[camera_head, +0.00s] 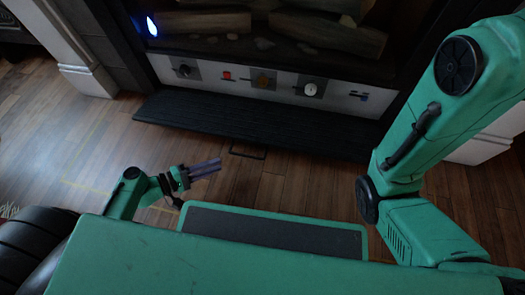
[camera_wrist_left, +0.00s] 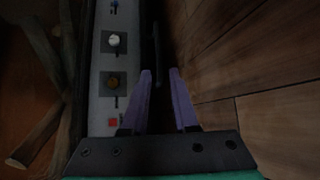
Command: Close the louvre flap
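The louvre flap (camera_head: 255,122) is a long dark ribbed panel below the fireplace's control strip. It is open, folded out toward me, with a thin dark bar handle (camera_head: 247,153) at its front edge. My left gripper (camera_head: 219,165) is just in front of the flap, to the left of and near the handle. In the left wrist view its two purple fingers (camera_wrist_left: 161,72) are apart with nothing between them, and a dark bar (camera_wrist_left: 157,52), likely the handle, shows beyond them. My right arm shows at the right, but its gripper is out of view.
The pale control strip (camera_head: 276,86) above the flap carries several knobs and a red button (camera_head: 227,75). Logs (camera_head: 330,35) lie in the fireplace above. The wooden floor (camera_head: 90,135) is clear at the left. White surround posts stand on both sides.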

